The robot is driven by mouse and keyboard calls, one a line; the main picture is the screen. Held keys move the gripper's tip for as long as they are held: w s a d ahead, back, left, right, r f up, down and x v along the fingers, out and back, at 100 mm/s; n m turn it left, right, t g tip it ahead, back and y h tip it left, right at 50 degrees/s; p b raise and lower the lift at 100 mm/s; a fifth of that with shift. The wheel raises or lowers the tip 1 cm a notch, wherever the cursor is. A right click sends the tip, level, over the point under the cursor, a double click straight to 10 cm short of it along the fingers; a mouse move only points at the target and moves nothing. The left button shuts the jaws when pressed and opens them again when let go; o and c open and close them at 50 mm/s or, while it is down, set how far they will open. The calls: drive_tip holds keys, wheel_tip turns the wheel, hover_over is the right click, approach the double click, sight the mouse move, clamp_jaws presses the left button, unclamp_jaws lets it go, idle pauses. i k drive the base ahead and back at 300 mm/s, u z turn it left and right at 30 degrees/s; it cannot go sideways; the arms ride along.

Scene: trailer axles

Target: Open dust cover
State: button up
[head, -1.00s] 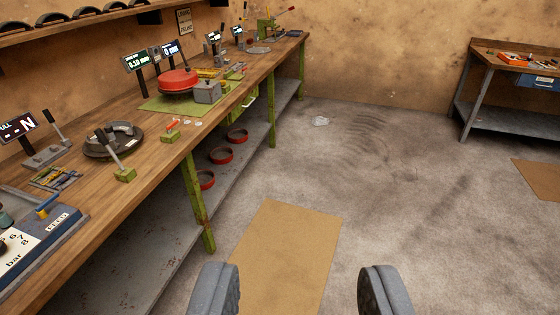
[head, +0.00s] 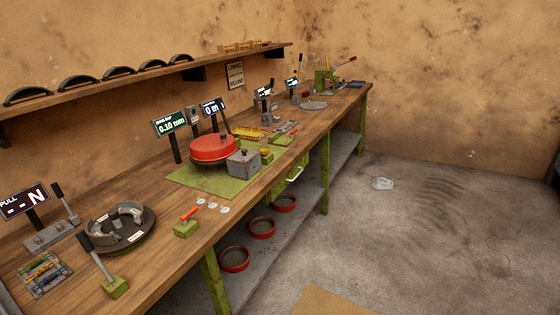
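No part is plainly marked as a dust cover. A round red drum (head: 212,148) sits on a green mat (head: 210,183) on the long workbench; a small opening or plug on it is too small to make out. A grey box (head: 244,164) with a small knob on top stands at the drum's right, on the same mat. My gripper is out of the picture.
The wooden workbench (head: 160,222) runs away to the back right. A brake shoe assembly (head: 120,228) and levers stand on its near end. A shelf (head: 150,80) with curved shoes hangs above. Red rings (head: 262,228) lie on the lower shelf. The floor (head: 430,230) at right is open.

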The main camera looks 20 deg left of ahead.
sight(244, 163)
drive_tip(key=u, duration=0.2)
drive_tip(key=i, duration=1.35)
drive_tip(key=u, duration=0.7)
drive_tip(key=i, duration=1.45)
drive_tip(key=u, duration=0.4)
